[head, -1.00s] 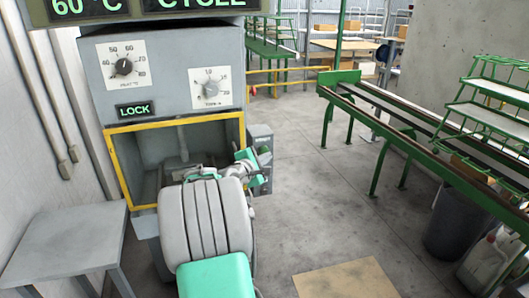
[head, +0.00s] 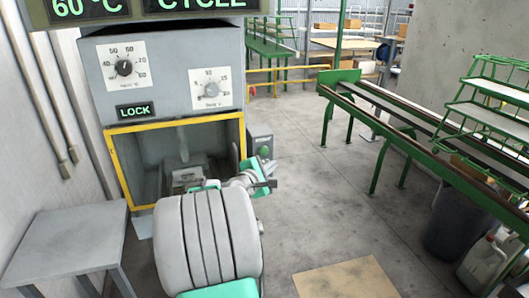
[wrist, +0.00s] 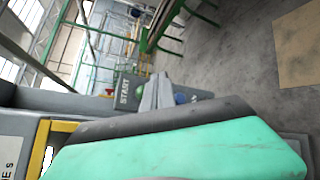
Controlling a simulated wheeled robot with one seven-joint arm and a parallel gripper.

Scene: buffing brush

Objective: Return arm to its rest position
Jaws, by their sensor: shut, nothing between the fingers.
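My arm's large grey link is at the bottom of the head view, in front of the machine. My gripper (head: 270,185) is just right of the machine's opening, shut and empty, outside the chamber. In the wrist view its closed grey fingertips (wrist: 158,92) show beyond my green wrist cover, in front of the grey control box marked START (wrist: 130,92).
The grey machine (head: 160,95) has a yellow-framed open chamber with a small grey block (head: 187,177) inside. A control box (head: 262,147) with a green button is on its right. A grey side table (head: 65,245) stands left, a green conveyor (head: 400,125) right.

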